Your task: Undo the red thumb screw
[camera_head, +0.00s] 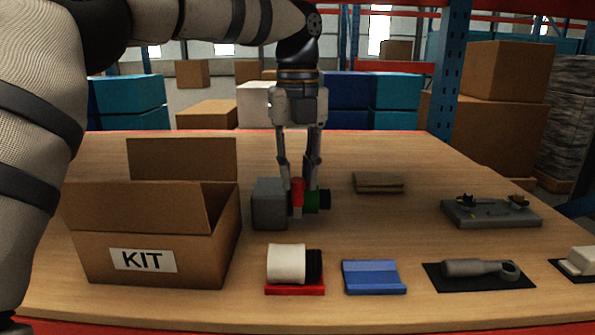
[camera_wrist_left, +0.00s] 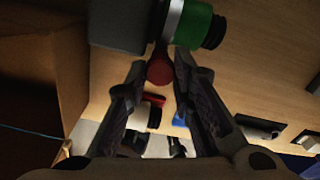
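The red thumb screw (camera_head: 298,187) sticks up from a grey block (camera_head: 269,203) with a green collar (camera_head: 311,201) and a black end at its right. My left gripper (camera_head: 298,182) points down from above, with one finger on each side of the screw. In the left wrist view the round red screw head (camera_wrist_left: 160,72) lies between the fingertips (camera_wrist_left: 159,68). The fingers are apart, and a narrow gap shows beside the head. My right gripper is not in view.
An open box marked KIT (camera_head: 142,261) stands to the left. In front are a white roll on a red base (camera_head: 295,289), a blue block (camera_head: 374,276) and a grey tool on a black mat (camera_head: 478,272). A grey fixture plate (camera_head: 490,214) stands at right, and a brown pad (camera_head: 378,182) lies behind.

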